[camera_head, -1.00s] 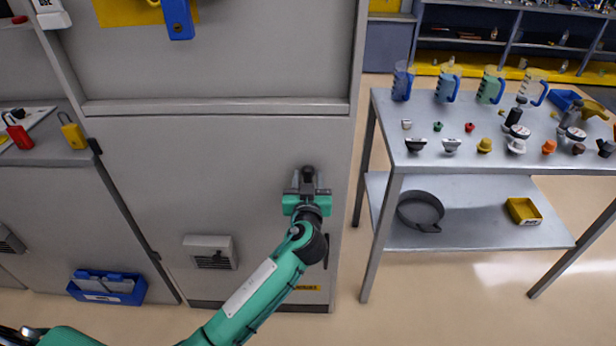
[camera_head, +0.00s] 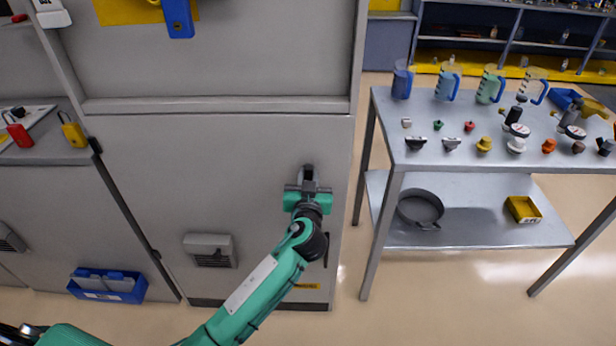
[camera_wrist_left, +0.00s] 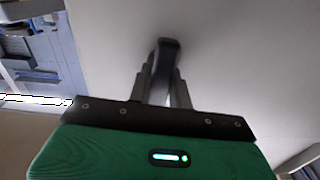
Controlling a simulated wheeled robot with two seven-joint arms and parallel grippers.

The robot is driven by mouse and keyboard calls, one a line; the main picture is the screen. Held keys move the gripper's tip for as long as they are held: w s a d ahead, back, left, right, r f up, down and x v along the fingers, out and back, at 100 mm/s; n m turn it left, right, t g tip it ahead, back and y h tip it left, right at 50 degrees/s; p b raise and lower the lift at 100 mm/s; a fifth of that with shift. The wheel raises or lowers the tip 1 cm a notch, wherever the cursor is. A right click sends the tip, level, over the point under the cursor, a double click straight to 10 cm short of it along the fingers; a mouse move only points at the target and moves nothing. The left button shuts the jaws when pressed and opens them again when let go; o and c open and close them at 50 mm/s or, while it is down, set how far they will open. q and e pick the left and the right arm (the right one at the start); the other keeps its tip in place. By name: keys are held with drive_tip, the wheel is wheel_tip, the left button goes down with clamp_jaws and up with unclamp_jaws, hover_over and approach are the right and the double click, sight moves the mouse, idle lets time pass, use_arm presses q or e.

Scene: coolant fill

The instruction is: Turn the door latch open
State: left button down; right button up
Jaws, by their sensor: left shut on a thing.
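The door latch (camera_head: 308,173) is a small dark handle on the grey cabinet door (camera_head: 225,160), near the door's right edge. My left gripper (camera_head: 308,186) is at the latch, with its fingers on either side of it. In the left wrist view the latch (camera_wrist_left: 168,48) stands out from the pale door between the two fingers (camera_wrist_left: 161,85). The left gripper is shut on the latch, and its fingers hide part of it. My right gripper is not in view.
A metal table (camera_head: 480,165) with jugs, caps and gauges stands to the right of the cabinet. A vent (camera_head: 210,250) and a blue bin (camera_head: 107,287) are low on the left. Open floor lies between cabinet and table.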

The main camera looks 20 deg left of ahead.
use_arm(q)
drive_tip(key=m, duration=0.4)
drive_tip(key=shift+d+p, duration=0.1)
drive_tip(key=shift+p, duration=0.25)
drive_tip(key=m, duration=0.2)
drive_tip(key=shift+d+m+p, duration=0.1)
drive_tip(key=shift+m+p, duration=0.25)
drive_tip(key=shift+m, duration=0.05)
drive_tip(key=m+p, duration=0.1)
drive_tip(key=m, duration=0.1)
drive_tip(key=m+p, duration=0.1)
drive_tip(key=m, duration=0.2)
drive_tip(key=m+p, duration=0.1)
drive_tip(key=m, duration=0.1)
drive_tip(key=shift+w+d+f+m, duration=0.15)
drive_tip(key=shift+f+m, duration=0.1)
drive_tip(key=shift+m, duration=0.15)
drive_tip(key=shift+f+m+p, duration=0.15)
drive_tip(key=shift+m+p, duration=0.4)
drive_tip(key=shift+m, duration=0.75)
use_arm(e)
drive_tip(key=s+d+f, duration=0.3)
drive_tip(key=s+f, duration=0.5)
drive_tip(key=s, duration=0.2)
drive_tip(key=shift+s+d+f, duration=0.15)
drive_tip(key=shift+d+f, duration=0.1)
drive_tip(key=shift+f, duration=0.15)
use_arm(q)
drive_tip(key=c, duration=1.3)
unclamp_jaws()
